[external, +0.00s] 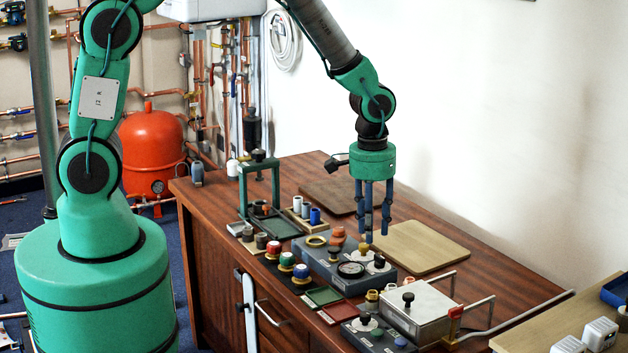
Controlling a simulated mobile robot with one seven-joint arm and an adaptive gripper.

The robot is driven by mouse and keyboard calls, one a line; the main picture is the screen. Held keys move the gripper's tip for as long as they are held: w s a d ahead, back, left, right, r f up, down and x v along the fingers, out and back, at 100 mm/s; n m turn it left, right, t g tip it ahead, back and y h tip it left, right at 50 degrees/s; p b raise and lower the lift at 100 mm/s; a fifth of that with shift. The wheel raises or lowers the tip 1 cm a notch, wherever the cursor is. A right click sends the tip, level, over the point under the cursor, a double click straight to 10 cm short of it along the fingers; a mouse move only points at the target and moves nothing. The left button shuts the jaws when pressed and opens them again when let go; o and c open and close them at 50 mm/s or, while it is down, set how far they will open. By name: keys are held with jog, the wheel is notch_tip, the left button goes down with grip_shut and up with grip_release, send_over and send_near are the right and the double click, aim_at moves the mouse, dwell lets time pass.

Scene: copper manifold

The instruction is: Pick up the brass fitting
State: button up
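Several small brass-coloured pieces are on the bench, and I cannot tell which one is the brass fitting. Small brass-coloured pieces (372,296) are in front of the grey block. A brass-coloured piece (364,248) is close to the fingertips, partly hidden among other parts.
The pale board (418,247) is bare. A darker board (335,195) lies behind. A green frame (259,190) stands at the left, and a silver box with a black knob (417,310) is at the front right. Coloured knobs (286,259) line the front edge.

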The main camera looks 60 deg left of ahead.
jog(key=f, duration=0.1)
jog(key=d+f, duration=0.1)
jog(key=f, duration=0.1)
jog(key=shift+w+f, duration=0.1)
jog(key=shift+f, duration=0.05)
jog(key=b, duration=0.2)
send_over(373, 292)
jog(key=shift+a+f, duration=0.15)
jog(key=shift+f, duration=4.15)
jog(key=shift+f+b, duration=0.65)
jog(key=shift+f, duration=1.95)
